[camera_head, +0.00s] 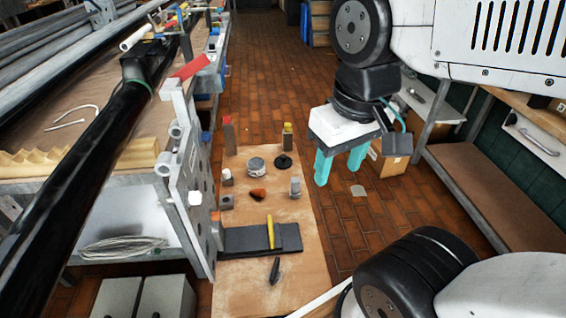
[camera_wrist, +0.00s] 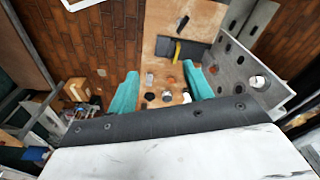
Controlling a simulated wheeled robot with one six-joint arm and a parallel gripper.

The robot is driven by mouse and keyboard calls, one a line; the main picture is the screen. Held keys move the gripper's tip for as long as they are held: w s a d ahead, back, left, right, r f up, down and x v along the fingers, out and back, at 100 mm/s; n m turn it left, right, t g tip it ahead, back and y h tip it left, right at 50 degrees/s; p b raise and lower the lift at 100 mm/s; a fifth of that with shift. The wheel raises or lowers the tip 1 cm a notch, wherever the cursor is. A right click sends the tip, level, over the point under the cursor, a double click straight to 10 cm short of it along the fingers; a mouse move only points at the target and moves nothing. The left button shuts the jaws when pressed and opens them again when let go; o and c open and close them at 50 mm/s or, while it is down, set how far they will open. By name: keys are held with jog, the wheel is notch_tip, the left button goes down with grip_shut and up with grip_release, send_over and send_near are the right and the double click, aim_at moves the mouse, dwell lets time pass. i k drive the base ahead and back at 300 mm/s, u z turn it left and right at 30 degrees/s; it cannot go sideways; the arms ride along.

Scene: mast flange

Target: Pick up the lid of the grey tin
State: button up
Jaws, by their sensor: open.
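The grey tin (camera_head: 256,166) stands upright on the wooden board, with a pale round lid on top. In the wrist view the tin (camera_wrist: 167,95) is small and lies between the fingertips in the picture, well beyond them. My gripper (camera_head: 340,167) has two teal fingers spread apart with nothing between them. It hangs in the air to the right of the tin in the head view, clear of it. The fingers also frame the board in the wrist view.
A dark disc with a knob (camera_head: 283,163), a rust-coloured lump (camera_head: 257,195) and several small bottles stand close around the tin. A dark mat (camera_head: 262,238) with a yellow tool (camera_head: 270,232) lies nearer. An upright grey perforated plate (camera_head: 196,185) borders the board's left side.

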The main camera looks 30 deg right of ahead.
aim_at(282, 162)
jog(key=z, duration=0.6)
jog(key=k, duration=0.75)
jog(key=z, duration=0.65)
jog(key=k, duration=0.4)
jog(key=z, duration=0.9)
jog(key=i, duration=2.35)
jog(key=u, duration=0.6)
jog(key=i, duration=1.1)
jog(key=u, duration=1.85)
jog(key=i, duration=0.9)
jog(key=u, duration=0.8)
